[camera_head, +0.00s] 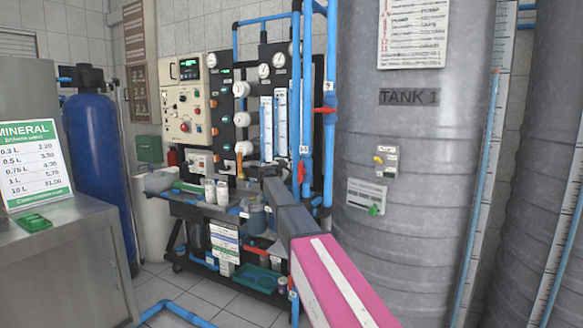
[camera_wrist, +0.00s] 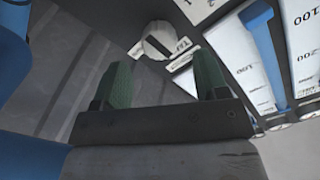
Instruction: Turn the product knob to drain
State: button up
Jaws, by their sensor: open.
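In the wrist view a round white knob (camera_wrist: 160,42) with a dark bar across its face lies beyond my fingertips. A small white label with dark letters sits beside it; I cannot read it surely. My gripper (camera_wrist: 160,75) is open, its two green fingers apart with nothing between them. The knob shows past the gap, apart from the fingers. In the head view several white round knobs (camera_head: 242,119) sit in a column on the black panel; I cannot tell which is the product knob. My arm reaches toward the rack there, and its gripper end is not clear.
Flow meters (camera_head: 266,128) stand right of the knobs, close to my right finger in the wrist view (camera_wrist: 245,68). Blue pipes (camera_head: 306,100) with red valve handles rise beside them. The grey tank (camera_head: 410,140) is close to my arm on the right.

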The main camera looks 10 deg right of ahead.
aim_at(291, 166)
jog(key=x, duration=0.5)
jog(key=shift+w+d, duration=0.2)
jog(key=c, duration=0.9)
jog(key=m, duration=0.4)
jog(key=shift+m, duration=0.3)
jog(key=m, duration=0.4)
jog(key=shift+m, duration=0.3)
jog(key=m, duration=0.4)
jog(key=shift+s+f, duration=0.1)
jog(key=shift+m, duration=2.4)
